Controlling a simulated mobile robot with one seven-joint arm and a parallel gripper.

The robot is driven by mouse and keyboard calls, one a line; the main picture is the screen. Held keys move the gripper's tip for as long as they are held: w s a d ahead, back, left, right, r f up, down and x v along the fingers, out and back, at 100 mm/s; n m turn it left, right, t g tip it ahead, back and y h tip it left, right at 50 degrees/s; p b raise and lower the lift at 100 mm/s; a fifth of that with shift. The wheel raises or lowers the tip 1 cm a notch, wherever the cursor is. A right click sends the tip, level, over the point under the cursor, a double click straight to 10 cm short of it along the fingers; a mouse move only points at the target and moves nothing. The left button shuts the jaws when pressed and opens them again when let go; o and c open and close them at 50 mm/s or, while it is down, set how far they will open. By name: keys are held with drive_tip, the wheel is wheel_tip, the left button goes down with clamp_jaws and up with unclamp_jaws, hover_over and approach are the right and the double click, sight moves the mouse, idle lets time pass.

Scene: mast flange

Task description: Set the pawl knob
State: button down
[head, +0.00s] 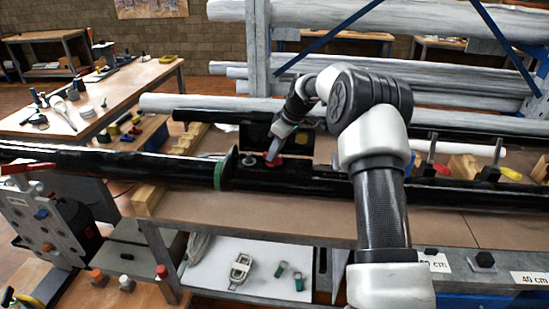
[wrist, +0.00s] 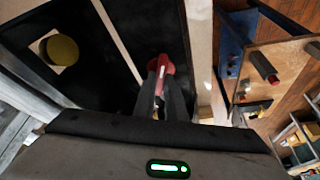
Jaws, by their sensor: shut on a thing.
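A red knob (head: 272,161), which looks like the pawl knob, sits at the black mast beside a dark box (head: 258,133). It also shows in the wrist view (wrist: 161,64) between my fingertips. My gripper (head: 275,151) reaches down to it from the upper right. In the wrist view my gripper (wrist: 160,78) has its two dark fingers closed on the knob. The fingers and my arm hide part of the knob and the mast behind it.
The black mast (head: 110,159) lies across the bench, with a green ring (head: 218,175) left of the knob. Wooden blocks (head: 148,199) and upright clamps (head: 431,153) stand along it. Grey pipes (head: 370,16) fill the rack behind. A low shelf (head: 215,275) holds loose parts.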

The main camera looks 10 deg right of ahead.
drive_tip(key=m+t+h+b, duration=0.1)
drive_tip(key=m, duration=0.2)
drive_tip(key=shift+a+m, duration=0.15)
drive_tip(key=shift+m, duration=0.25)
drive_tip(key=m+h+b, duration=0.1)
drive_tip(key=m, duration=0.1)
drive_tip(key=shift+s+a+m, duration=0.1)
drive_tip(key=shift+m, duration=0.2)
drive_tip(key=m, duration=0.1)
drive_tip(key=m+h, duration=0.1)
drive_tip(key=shift+a+r+m+t, duration=0.1)
drive_tip(key=shift+a+m+t, duration=0.05)
drive_tip(key=shift+m+t, duration=0.15)
drive_tip(key=shift+m+h+p, duration=0.5)
drive_tip(key=shift+m+h, duration=0.3)
drive_tip(key=shift+m, duration=1.2)
drive_tip(key=c, duration=1.8)
unclamp_jaws()
